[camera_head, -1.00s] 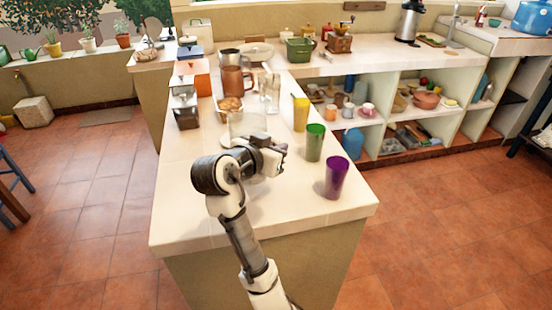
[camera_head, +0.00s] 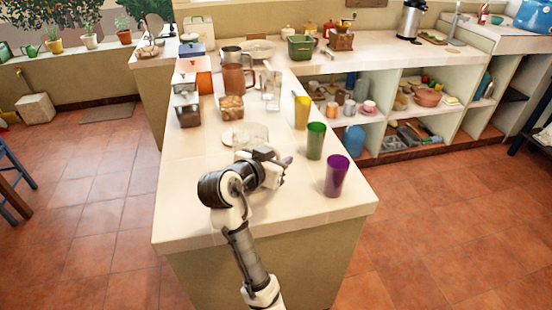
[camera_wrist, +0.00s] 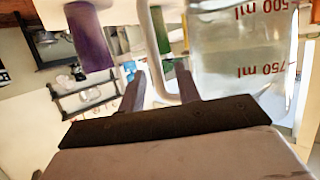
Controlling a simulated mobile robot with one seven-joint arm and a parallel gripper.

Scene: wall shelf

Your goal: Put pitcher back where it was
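The pitcher (camera_head: 252,138) is a clear measuring jug in the middle of the counter, partly hidden behind my gripper (camera_head: 278,168). In the wrist view the pitcher (camera_wrist: 235,45) fills the upper right, with red 500 ml and 750 ml marks that read inverted. The exact finger contact is hard to see, and the head view does not show clearly whether the pitcher's base touches the counter.
A purple cup (camera_head: 336,176), a green cup (camera_head: 315,141) and a yellow cup (camera_head: 302,112) line the right edge. A white plate (camera_head: 228,138) lies just left of the pitcher. The front left counter is clear.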

